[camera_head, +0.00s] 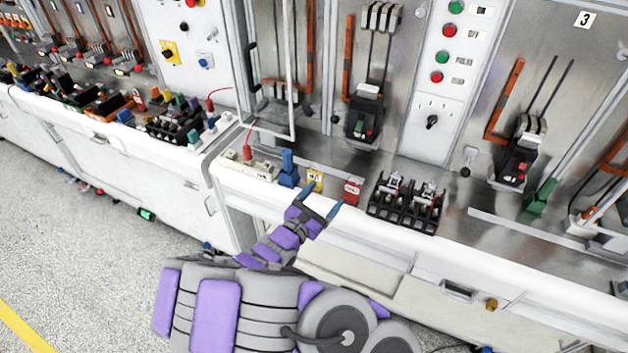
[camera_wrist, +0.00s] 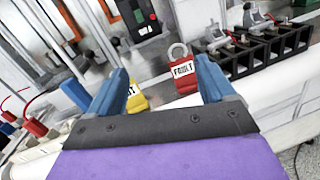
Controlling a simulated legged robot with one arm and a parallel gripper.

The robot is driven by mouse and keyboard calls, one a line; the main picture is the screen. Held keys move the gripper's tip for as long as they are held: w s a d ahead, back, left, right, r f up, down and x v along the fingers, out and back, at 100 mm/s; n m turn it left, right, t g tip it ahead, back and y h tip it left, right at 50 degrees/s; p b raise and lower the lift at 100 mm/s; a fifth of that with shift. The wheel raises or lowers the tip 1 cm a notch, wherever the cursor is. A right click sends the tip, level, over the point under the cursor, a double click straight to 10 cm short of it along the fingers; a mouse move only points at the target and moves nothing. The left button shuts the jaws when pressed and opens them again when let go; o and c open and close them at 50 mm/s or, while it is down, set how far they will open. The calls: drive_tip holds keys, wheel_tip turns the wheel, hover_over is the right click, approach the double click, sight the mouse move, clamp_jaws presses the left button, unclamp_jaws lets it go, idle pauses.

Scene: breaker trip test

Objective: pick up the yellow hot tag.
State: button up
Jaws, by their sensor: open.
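The yellow hot tag (camera_head: 315,179) stands on the white ledge in front of the panel, between a blue item and a red tag. In the wrist view the yellow tag (camera_wrist: 138,102) shows just inside the left finger, which hides part of it and its label. My gripper (camera_head: 321,200) is open and empty, just in front of the ledge. In the wrist view my gripper (camera_wrist: 162,66) has its blue fingers wide apart. The red tag marked FAULT (camera_wrist: 184,72) sits near the right finger; it also shows in the head view (camera_head: 352,193).
A blue item (camera_head: 288,168) stands close left of the yellow tag. A red-topped probe with a wire (camera_head: 247,152) is farther left. A black terminal block (camera_head: 405,206) sits right of the red tag. Breakers (camera_head: 365,120) are mounted on the panel behind.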

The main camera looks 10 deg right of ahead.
sight(314, 178)
drive_tip(key=w+a+f+n+t+y, duration=0.1)
drive_tip(key=a+f+n+t+y, duration=0.1)
drive_tip(key=a+f+n+y, duration=0.4)
drive_tip(key=shift+m+h, duration=0.6)
drive_tip(key=shift+h, duration=0.3)
drive_tip(key=x, duration=0.3)
drive_tip(key=b+x, duration=0.1)
drive_tip(key=x, duration=0.3)
drive_tip(key=b+x, duration=0.1)
drive_tip(key=x, duration=0.2)
drive_tip(key=shift+w+a+f, duration=0.15)
drive_tip(key=shift+w+f, duration=0.1)
drive_tip(key=shift+w, duration=0.3)
drive_tip(key=shift+a+b+x, duration=0.1)
drive_tip(key=shift+b+x, duration=0.3)
drive_tip(key=shift+x, duration=1.15)
drive_tip(key=shift+a+b+x, duration=0.15)
drive_tip(key=shift+b+x, duration=0.2)
drive_tip(key=shift+x, duration=1.2)
drive_tip(key=shift+w+r, duration=0.15)
drive_tip(key=shift+c, duration=0.2)
drive_tip(key=c, duration=1.1)
